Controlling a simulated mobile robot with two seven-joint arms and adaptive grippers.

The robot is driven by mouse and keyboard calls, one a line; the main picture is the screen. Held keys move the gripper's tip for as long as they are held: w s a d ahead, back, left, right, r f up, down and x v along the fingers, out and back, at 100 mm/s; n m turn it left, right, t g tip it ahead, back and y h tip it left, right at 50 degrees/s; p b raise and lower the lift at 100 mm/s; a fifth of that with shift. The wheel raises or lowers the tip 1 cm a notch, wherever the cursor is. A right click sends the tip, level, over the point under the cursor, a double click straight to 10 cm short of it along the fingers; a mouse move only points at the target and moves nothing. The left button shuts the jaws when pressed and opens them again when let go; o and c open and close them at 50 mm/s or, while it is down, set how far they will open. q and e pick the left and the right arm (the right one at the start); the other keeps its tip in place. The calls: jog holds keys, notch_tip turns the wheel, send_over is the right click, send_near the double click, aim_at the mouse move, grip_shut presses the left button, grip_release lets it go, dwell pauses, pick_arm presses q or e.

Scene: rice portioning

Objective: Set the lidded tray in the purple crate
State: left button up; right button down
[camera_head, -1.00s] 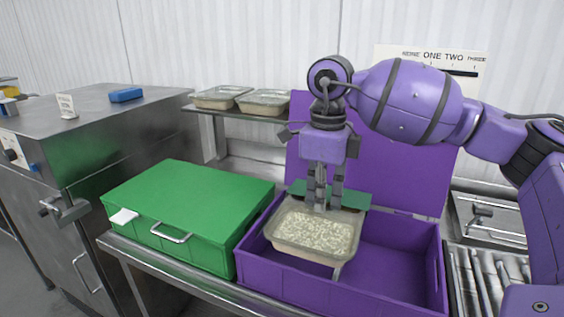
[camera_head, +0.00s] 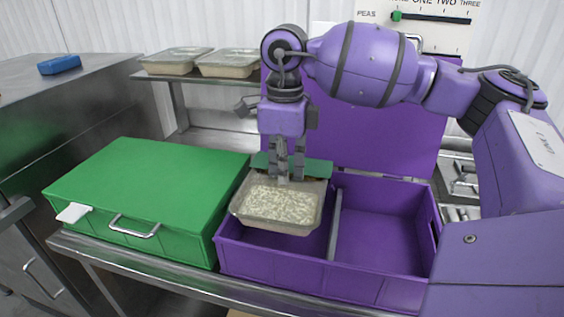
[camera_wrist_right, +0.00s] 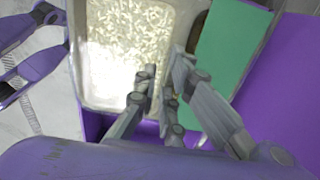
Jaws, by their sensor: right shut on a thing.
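The tray of rice (camera_head: 279,231) is held level at the left compartment of the purple crate (camera_head: 300,277). The rice shows from above; I cannot tell a clear lid clearly. My right gripper (camera_head: 284,180) points down and is shut on the tray's back edge. In the right wrist view the fingers (camera_wrist_right: 163,88) close at the edge of the tray (camera_wrist_right: 78,60). The tray is left of the crate's grey divider (camera_head: 335,225). Its underside and the compartment floor beneath are hidden, so I cannot tell whether it touches. My left gripper is out of view.
A closed green crate (camera_head: 150,185) stands close on the left. A green panel (camera_head: 318,168) is behind the tray, before the raised purple lid (camera_head: 385,135). The crate's right compartment (camera_head: 380,240) looks empty. Two trays (camera_head: 228,65) sit on the back shelf.

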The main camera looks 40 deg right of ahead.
aim_at(285, 187)
jog(key=shift+f, duration=0.65)
jog(key=shift+f+b, duration=0.65)
jog(key=shift+f, duration=0.15)
jog(key=shift+f+b, duration=0.35)
jog(key=shift+f, duration=0.45)
notch_tip(285, 187, down, 2)
jog(key=shift+f+b, duration=0.2)
jog(key=shift+b, duration=0.3)
notch_tip(285, 187, down, 2)
jog(key=shift+f+b, duration=0.1)
jog(key=shift+b, duration=0.45)
jog(key=shift+f+b, duration=0.3)
jog(key=shift+f, duration=0.4)
jog(key=shift+r, duration=0.1)
jog(key=shift+f, duration=0.6)
